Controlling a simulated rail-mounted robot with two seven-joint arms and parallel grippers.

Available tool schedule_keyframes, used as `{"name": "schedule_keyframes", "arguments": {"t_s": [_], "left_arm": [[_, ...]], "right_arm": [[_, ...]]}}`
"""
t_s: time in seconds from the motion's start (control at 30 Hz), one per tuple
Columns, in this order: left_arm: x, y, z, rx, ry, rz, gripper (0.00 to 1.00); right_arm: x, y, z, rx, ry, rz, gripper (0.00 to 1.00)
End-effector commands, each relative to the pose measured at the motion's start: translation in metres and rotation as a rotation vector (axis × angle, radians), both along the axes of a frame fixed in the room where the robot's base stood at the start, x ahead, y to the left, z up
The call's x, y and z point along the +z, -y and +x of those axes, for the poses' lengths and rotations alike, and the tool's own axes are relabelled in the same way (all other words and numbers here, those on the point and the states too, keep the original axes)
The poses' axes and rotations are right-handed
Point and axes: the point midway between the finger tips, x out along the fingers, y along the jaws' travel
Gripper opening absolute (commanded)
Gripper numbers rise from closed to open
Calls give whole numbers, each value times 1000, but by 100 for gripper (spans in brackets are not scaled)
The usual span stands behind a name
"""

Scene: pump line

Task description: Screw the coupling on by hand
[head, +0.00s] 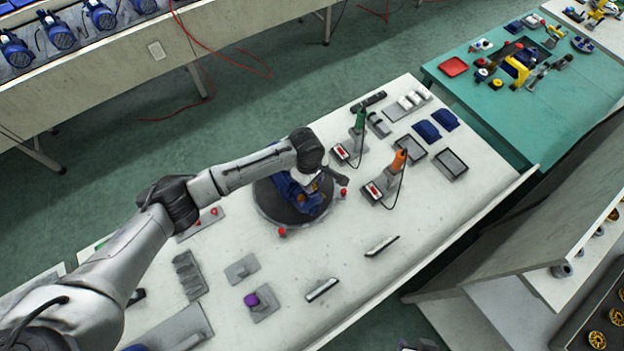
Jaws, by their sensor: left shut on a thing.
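A blue pump (288,190) sits on a dark round turntable (275,211) in the middle of the white bench. My left arm reaches in from the lower left, and its wrist hangs over the pump. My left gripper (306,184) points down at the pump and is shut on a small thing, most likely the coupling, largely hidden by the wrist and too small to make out. I cannot tell whether the coupling sits on its thread. My right gripper is not in view.
Red knobs (282,232) stand around the turntable. A green-handled tool (360,120) and an orange-handled tool (398,161) stand to the right with cables. A purple part (251,299) sits on a grey holder in front. The bench (350,285) is mostly clear at the front right.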

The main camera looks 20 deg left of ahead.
Motion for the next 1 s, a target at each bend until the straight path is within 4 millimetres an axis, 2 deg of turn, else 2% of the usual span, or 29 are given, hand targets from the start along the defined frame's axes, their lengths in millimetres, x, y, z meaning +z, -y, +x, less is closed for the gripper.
{"name": "schedule_keyframes", "arguments": {"t_s": [0.27, 0.3, 0.57, 1.0], "left_arm": [[-3, 0, 0, 0, -1, -1, 15], [-3, 0, 0, 0, 0, 0, 43], [-3, 0, 0, 0, 0, 0, 68], [2, 0, 0, 1, 0, 0, 69]], "right_arm": [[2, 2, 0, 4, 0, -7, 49], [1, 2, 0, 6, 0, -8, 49], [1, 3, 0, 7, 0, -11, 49], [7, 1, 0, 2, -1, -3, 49]]}}
